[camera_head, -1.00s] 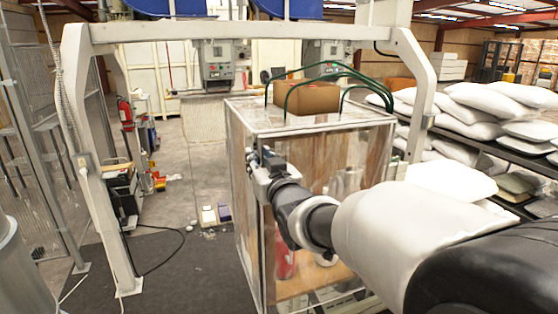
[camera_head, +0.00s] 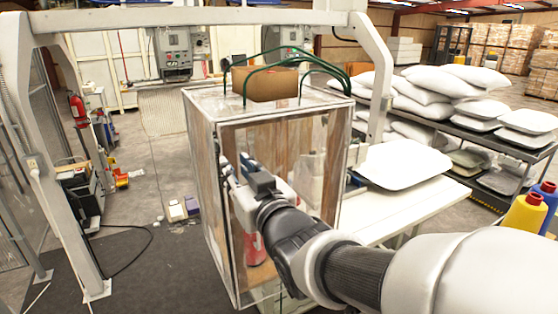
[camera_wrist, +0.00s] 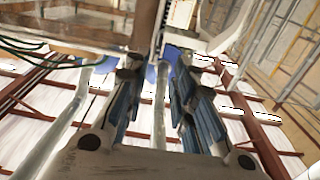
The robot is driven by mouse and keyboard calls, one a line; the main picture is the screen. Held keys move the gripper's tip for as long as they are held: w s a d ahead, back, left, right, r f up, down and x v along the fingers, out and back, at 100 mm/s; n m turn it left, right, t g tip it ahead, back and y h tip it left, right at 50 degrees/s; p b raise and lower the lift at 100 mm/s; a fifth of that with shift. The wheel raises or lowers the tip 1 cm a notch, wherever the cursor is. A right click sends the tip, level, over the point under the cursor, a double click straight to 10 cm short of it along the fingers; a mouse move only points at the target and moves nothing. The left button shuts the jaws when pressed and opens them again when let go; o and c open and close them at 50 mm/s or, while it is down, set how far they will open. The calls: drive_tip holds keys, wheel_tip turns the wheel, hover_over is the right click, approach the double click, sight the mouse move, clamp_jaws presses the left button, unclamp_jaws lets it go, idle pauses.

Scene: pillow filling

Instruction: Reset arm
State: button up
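My gripper (camera_head: 238,170) is in front of the clear-walled cabinet in the head view, with my arm reaching in from the lower right. In the wrist view my gripper (camera_wrist: 152,75) shows two blue-padded fingers standing apart, with a gap between them. Nothing is held in the gap; a pale post and the roof show behind it. The wrist camera looks upward toward the roof. I cannot tell how close the fingers are to the cabinet wall.
The clear-walled cabinet (camera_head: 205,200) carries a cardboard box (camera_head: 265,84) and green hoses. A grey frame (camera_head: 70,180) arches over it. A white table (camera_head: 400,212) with a pillow (camera_head: 402,164) stands to the right, near shelves of pillows (camera_head: 455,80) and yellow bottles (camera_head: 525,213). Floor at left is partly clear.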

drive_tip(key=s+d+f+m+g+h+b, duration=0.2)
drive_tip(key=s+d+f+h+b, duration=0.15)
drive_tip(key=d+f, duration=0.4)
drive_tip(key=s+d+f+m+g+h+b, duration=0.2)
drive_tip(key=s+d+f+h+b, duration=0.15)
drive_tip(key=d+f, duration=0.45)
drive_tip(key=s+d+f+g+b, duration=0.2)
drive_tip(key=s+d+f, duration=0.1)
drive_tip(key=s, duration=0.3)
drive_tip(key=s+d+f+m+g+h+b, duration=0.1)
drive_tip(key=s+d+f+g+b, duration=0.1)
drive_tip(key=s+f, duration=0.4)
drive_tip(key=s+d+f+m+g+h+b, duration=0.1)
drive_tip(key=s+d+f, duration=0.3)
drive_tip(key=s, duration=0.4)
drive_tip(key=shift+d+f+g+b, duration=0.4)
drive_tip(key=shift+g+b, duration=0.15)
drive_tip(key=shift+g, duration=0.25)
drive_tip(key=shift+s, duration=0.1)
